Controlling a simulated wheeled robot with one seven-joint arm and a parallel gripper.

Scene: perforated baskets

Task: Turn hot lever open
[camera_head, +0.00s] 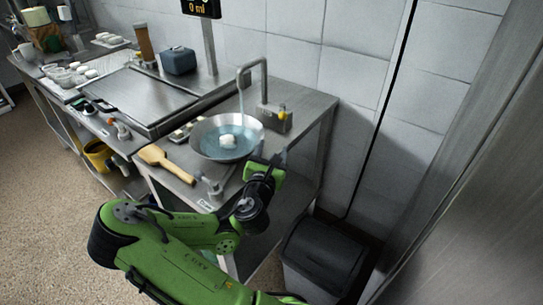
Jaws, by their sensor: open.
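A metal faucet (262,75) with a curved spout stands at the back of the steel counter, and a stream of water falls from it. A small grey fitting (213,187) sits at the counter's front edge near a white label, too small to read. My gripper (268,158) is open and empty-looking, just right of the basin and in front of the faucet base. Its fingertips are partly hidden by its own body.
A wide metal bowl (205,149) of water with a white object (227,140) inside stands under the spout. A wooden paddle (166,164) lies left of it. A dark bin (325,250) stands on the floor at right. The tiled wall closes the back.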

